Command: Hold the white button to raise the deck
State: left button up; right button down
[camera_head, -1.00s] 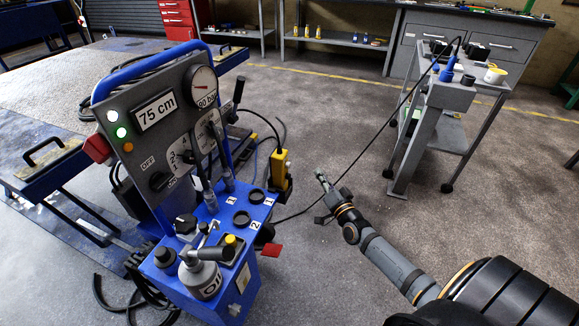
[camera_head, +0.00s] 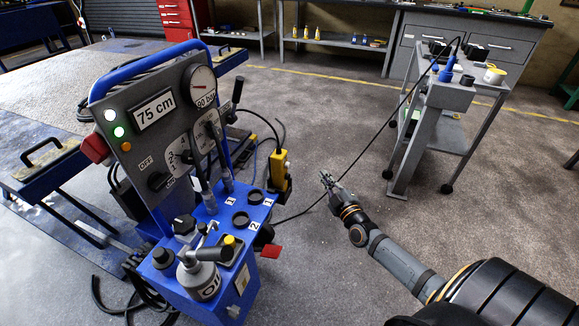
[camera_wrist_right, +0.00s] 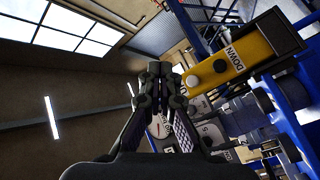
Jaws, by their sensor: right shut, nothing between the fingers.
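The yellow control pendant (camera_head: 280,172) hangs at the right side of the blue machine (camera_head: 205,262). In the right wrist view the pendant (camera_wrist_right: 240,55) is tilted at upper right, with a white button (camera_wrist_right: 193,80) near its lower left end. A dark button (camera_wrist_right: 220,66) sits beside a label reading DOWN. My right gripper (camera_head: 326,178) is shut and empty, to the right of the pendant and apart from it. In the right wrist view its fingertips (camera_wrist_right: 160,72) are together, left of the white button. My left gripper is not in view.
The display (camera_head: 156,110) reads 75 cm, beside a round gauge (camera_head: 203,80). A dark cable runs from the machine across the floor to the grey trolley (camera_head: 447,95) at right. Levers and an oil can (camera_head: 200,278) stand on the machine. Floor between machine and trolley is open.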

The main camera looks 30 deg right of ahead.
aim_at(288, 165)
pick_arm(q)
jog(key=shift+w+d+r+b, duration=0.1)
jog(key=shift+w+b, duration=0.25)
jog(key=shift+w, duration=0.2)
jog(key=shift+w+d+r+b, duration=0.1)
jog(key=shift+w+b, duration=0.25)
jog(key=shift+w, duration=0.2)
pick_arm(e)
jog(key=w+a, duration=0.5)
jog(key=w, duration=0.1)
jog(key=shift+w+a, duration=0.35)
jog(key=shift+a, duration=0.05)
dwell(0.3)
jog(key=shift+w+a, duration=0.25)
jog(key=shift+w, duration=0.05)
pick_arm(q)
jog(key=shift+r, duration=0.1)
pick_arm(e)
jog(key=shift+w+a, duration=0.4)
jog(key=shift+w, duration=0.05)
dwell(1.5)
pick_arm(q)
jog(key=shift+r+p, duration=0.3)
jog(key=shift+p, duration=0.1)
pick_arm(e)
jog(key=shift+s+d, duration=0.65)
jog(key=shift+s, duration=0.1)
